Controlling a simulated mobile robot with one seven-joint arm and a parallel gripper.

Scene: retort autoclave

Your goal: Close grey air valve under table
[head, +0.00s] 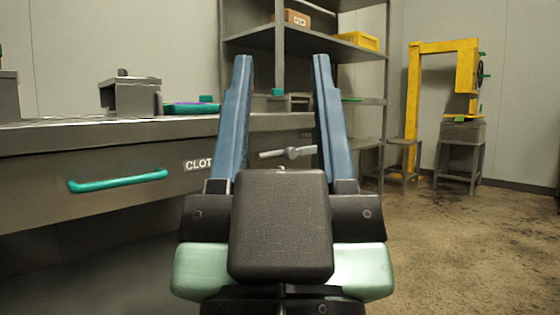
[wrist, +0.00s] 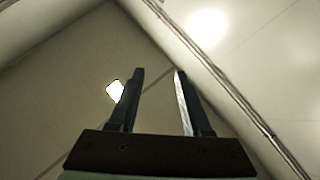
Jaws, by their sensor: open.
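How far the fingers are from the valve is hard to tell. In the wrist view my gripper (wrist: 158,72) is also open, and the valve does not show.
The table has a drawer with a teal handle (head: 117,180) at left. A grey box-like fixture (head: 131,97) stands on top. A metal shelf (head: 300,42) rises behind. A yellow frame (head: 467,65) and stools stand at the right. The floor (head: 470,245) there is clear.

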